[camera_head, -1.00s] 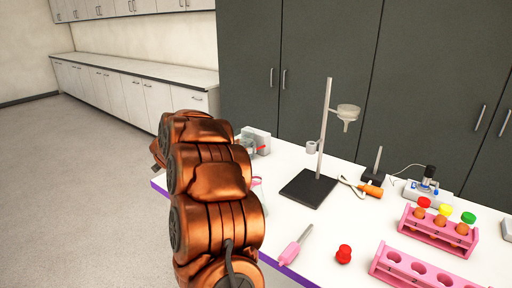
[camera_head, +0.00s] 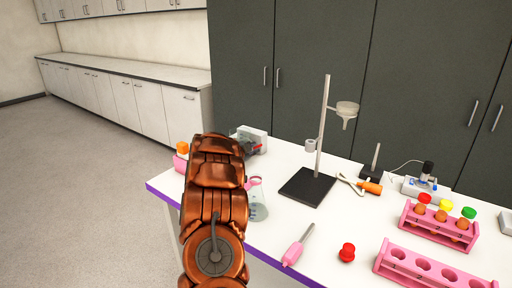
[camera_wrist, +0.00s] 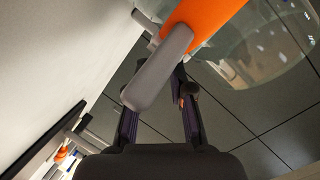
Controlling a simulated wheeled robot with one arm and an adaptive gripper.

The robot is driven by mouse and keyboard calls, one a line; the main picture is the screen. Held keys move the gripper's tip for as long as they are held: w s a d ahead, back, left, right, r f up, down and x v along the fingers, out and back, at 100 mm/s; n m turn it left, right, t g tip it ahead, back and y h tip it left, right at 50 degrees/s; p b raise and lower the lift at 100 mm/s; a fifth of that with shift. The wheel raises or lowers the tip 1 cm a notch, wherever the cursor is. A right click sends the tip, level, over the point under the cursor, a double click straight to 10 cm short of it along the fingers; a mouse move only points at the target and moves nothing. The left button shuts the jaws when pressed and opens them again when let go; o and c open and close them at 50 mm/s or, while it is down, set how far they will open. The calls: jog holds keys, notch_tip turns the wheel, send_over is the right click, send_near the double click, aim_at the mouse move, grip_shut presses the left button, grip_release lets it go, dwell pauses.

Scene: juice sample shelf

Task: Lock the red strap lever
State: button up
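A small red piece (camera_head: 257,147), which looks like the red lever, shows beside the grey-white box-shaped device (camera_head: 252,136) at the table's back left in the head view. My arm covers much of that area, and most of my gripper is hidden there. A grey rounded bar (camera_wrist: 157,72) and an orange body (camera_wrist: 205,22) lie across the view in front of the fingers. I cannot tell whether they touch the fingers.
A flask (camera_head: 258,208) stands right of my arm, near a stand (camera_head: 322,130) on a black base. A pink-handled tool (camera_head: 294,252), red cap (camera_head: 347,252) and pink racks (camera_head: 440,238) lie further right. Clear glass (camera_wrist: 262,50) is close in the wrist view.

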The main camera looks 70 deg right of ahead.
aim_at(257, 147)
jog(key=shift+p+x, duration=0.45)
jog(key=shift+x, duration=1.55)
jog(key=shift+w, duration=0.15)
grip_shut()
